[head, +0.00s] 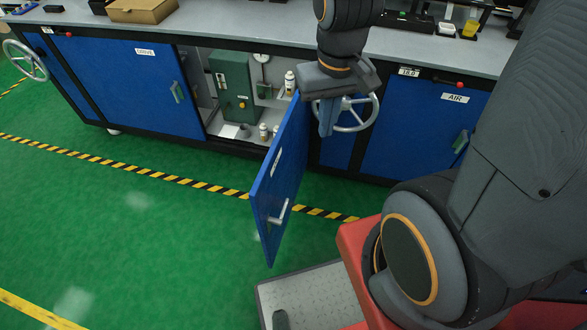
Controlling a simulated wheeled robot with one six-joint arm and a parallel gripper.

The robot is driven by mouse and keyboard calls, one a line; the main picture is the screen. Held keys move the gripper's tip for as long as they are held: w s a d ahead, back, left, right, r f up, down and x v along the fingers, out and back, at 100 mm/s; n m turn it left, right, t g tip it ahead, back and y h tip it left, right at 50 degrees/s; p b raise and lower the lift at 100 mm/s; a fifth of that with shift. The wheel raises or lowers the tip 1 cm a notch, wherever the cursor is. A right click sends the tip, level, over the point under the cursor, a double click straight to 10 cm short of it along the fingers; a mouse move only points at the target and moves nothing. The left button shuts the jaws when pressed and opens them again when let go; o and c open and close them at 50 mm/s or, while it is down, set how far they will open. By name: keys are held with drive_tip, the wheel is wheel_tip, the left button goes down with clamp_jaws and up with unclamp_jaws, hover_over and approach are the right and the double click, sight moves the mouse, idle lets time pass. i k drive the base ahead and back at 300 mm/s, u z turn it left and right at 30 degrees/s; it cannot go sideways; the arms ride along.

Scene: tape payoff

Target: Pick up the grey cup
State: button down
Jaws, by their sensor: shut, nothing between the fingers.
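A small dark grey cup (244,131) stands on the floor of the open cabinet, in front of the green box. It is small in the view, so its details are hard to tell. My gripper (327,125) points down in front of the cabinet row, to the right of the open door and well to the right of the cup. Its fingers are together and empty. The blue door (282,180) stands swung out between my gripper and the cup.
The green box (232,88) fills much of the cabinet. White bottles (290,84) (263,132) stand at its right. A handwheel (358,113) is behind my gripper. The worktop (240,27) runs above. The green floor (120,220) at left is clear.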

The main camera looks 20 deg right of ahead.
sight(245, 127)
drive_tip(key=k, duration=1)
drive_tip(key=u, duration=1.45)
drive_tip(key=i, duration=3.9)
drive_tip(key=z, duration=2.7)
